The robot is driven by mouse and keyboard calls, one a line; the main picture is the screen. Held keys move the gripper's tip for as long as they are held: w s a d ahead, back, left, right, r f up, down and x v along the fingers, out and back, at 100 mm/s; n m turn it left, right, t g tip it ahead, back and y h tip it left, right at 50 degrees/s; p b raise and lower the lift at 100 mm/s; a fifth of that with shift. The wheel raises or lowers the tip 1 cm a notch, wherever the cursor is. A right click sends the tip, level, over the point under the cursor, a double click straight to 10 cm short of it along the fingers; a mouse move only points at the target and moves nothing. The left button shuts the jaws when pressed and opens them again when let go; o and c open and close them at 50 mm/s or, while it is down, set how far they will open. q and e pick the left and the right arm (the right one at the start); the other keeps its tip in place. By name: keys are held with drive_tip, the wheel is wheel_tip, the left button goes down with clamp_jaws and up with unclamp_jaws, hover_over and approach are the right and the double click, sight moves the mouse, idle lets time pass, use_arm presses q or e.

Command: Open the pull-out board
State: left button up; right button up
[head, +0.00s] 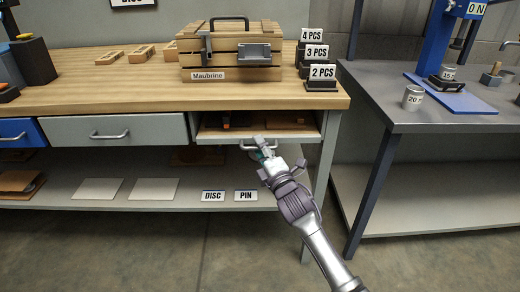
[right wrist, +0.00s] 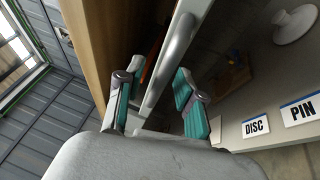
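The pull-out board (head: 212,134) is a light wooden board under the workbench top, in the bay right of the grey drawer. Its metal bar handle (head: 246,147) is at its front edge; in the right wrist view the handle (right wrist: 172,52) runs up between my fingers. My right gripper (head: 263,151) is at the handle. In the right wrist view its teal-padded fingers (right wrist: 155,98) are apart, one on each side of the bar, with a visible gap. How far the board is out is hard to tell. My left gripper is not in view.
A grey drawer (head: 115,131) and a blue drawer (head: 15,133) are left of the board. A wooden crate (head: 232,50) and number signs (head: 316,52) stand on the bench. DISC and PIN signs (head: 228,196) are on the lower shelf. A grey table (head: 380,85) stands right; floor ahead is clear.

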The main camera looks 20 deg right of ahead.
clamp_jaws()
drive_tip(key=shift+a+f, duration=0.1)
idle(0.5)
